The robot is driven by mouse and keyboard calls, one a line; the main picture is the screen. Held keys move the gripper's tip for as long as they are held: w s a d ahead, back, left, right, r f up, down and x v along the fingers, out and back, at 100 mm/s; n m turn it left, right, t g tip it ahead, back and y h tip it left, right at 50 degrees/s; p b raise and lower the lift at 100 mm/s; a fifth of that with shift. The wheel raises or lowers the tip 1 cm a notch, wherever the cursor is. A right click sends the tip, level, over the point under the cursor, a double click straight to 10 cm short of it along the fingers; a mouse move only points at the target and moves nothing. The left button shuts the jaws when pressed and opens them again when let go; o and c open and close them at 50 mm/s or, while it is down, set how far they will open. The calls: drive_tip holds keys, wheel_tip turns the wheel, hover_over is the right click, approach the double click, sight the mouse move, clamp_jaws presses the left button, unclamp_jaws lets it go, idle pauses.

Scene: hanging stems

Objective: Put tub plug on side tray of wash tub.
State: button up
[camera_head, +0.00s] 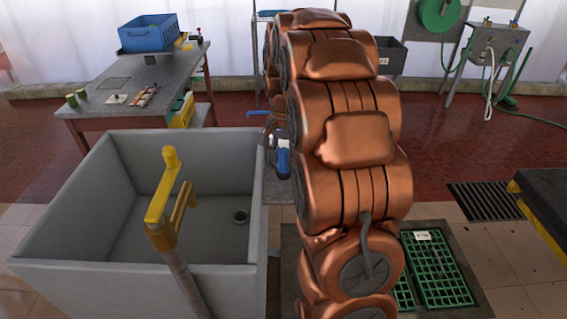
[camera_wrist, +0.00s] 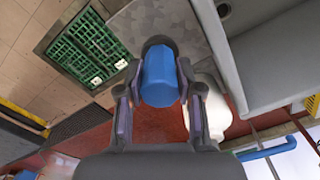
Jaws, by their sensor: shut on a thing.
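The wash tub (camera_head: 190,225) is a large grey basin at the left in the head view, with a drain hole (camera_head: 240,216) in its floor. Its side tray (camera_head: 279,193) is a grey surface along the tub's right side, partly hidden by my arm; it also shows in the wrist view (camera_wrist: 160,20). The tub plug (camera_wrist: 158,80), blue with a dark end, is between the fingers of my gripper (camera_wrist: 159,88), which is shut on it. The plug shows in the head view (camera_head: 283,162) just above or at the tray; contact is not clear.
A yellow tap (camera_head: 168,190) stands at the tub's front. A work table (camera_head: 120,95) with a blue crate (camera_head: 148,34) is behind it. A green floor grate (camera_head: 436,268) and a dark drain grille (camera_head: 487,201) lie to the right. My arm blocks the middle.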

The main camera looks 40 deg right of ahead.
sight(283, 165)
drive_tip(key=shift+w+d, duration=0.15)
drive_tip(key=shift+w, duration=0.05)
drive_tip(key=shift+f, duration=0.25)
drive_tip(key=shift+f+p, duration=0.7)
drive_tip(key=shift+f, duration=0.85)
drive_tip(key=shift+f, duration=0.1)
drive_tip(key=o, duration=1.1)
wheel_tip(283, 165, up, 10)
drive_tip(key=shift+w+f+b, duration=0.1)
drive_tip(key=shift+b, duration=0.9)
drive_tip(key=shift+r, duration=1.2)
